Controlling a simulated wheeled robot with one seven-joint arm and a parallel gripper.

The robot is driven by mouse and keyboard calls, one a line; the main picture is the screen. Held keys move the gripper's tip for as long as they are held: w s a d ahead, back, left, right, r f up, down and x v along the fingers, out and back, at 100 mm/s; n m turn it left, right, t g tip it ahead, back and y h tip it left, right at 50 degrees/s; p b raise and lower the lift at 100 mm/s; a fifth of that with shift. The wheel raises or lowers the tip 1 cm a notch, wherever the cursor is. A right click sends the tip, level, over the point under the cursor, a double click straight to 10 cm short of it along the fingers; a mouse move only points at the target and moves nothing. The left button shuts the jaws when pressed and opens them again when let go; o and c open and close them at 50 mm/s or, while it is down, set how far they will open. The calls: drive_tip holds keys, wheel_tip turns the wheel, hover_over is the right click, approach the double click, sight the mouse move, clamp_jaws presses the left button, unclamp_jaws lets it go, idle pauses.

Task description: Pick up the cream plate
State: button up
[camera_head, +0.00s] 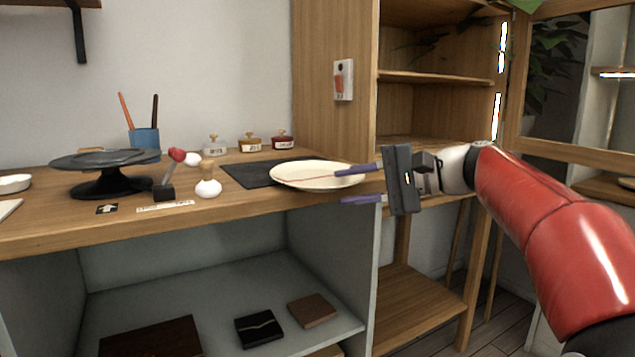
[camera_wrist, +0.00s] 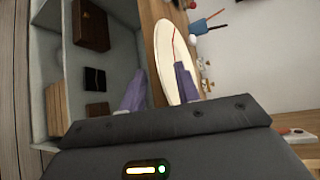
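The cream plate (camera_head: 312,176) lies on a dark mat on the wooden worktop, near its right front edge. A thin reddish line runs across it. My gripper (camera_head: 348,184) is open at the plate's right side, its two purple fingers apart. One finger is level with the plate's rim and the other is lower, in front of the worktop edge. In the wrist view the plate (camera_wrist: 176,58) shows ahead, its near rim between or beside the fingers of my gripper (camera_wrist: 160,88). I cannot tell whether a finger touches it.
The dark mat (camera_head: 246,175) lies under the plate. A small white bottle (camera_head: 208,188), a black turntable (camera_head: 105,178) and several lidded jars stand on the worktop (camera_head: 60,228). Boxes (camera_head: 258,328) lie on the lower shelf.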

clamp_jaws()
idle(0.4)
